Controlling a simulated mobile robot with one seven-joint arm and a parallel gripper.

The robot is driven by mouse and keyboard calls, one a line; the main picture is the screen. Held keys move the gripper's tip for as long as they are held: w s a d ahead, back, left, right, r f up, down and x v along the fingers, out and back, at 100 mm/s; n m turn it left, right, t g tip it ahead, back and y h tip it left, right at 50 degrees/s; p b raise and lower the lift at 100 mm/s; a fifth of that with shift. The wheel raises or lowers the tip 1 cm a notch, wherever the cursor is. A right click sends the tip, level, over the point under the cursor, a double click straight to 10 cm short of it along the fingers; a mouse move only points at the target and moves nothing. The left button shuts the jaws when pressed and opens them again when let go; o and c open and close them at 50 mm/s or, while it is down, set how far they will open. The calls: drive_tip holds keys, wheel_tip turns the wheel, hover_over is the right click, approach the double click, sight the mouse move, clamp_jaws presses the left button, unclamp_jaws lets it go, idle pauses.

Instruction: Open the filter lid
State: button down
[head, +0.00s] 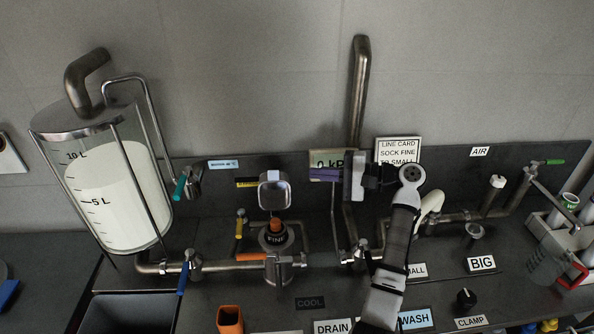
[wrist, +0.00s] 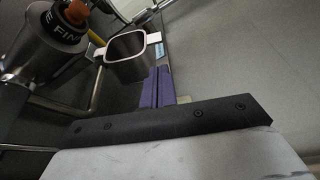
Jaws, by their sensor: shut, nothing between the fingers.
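The filter is a metal housing (head: 277,262) marked FINE, with an orange top (head: 275,225) that is uncovered. A square metal lid-like piece (head: 274,192) stands raised behind and above it, its hollow side facing forward. In the wrist view the lid (wrist: 127,54) shows its rim and hollow inside, and the orange top (wrist: 76,12) is at the upper left. My gripper (head: 313,174) has purple fingers pointing left, just right of the lid with a gap in the picture. The fingers (wrist: 158,73) are shut and empty; contact with the lid cannot be told.
A glass tank (head: 112,205) of white liquid stands at the left. A gauge display (head: 325,160) is partly behind my gripper. Pipes and coloured valve handles (head: 183,278) surround the filter. An orange cup (head: 230,319) stands in front. A sock-shaped cream item (head: 431,206) is right of my arm.

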sight(285, 178)
drive_tip(key=x, duration=0.9)
drive_tip(key=shift+f, duration=0.1)
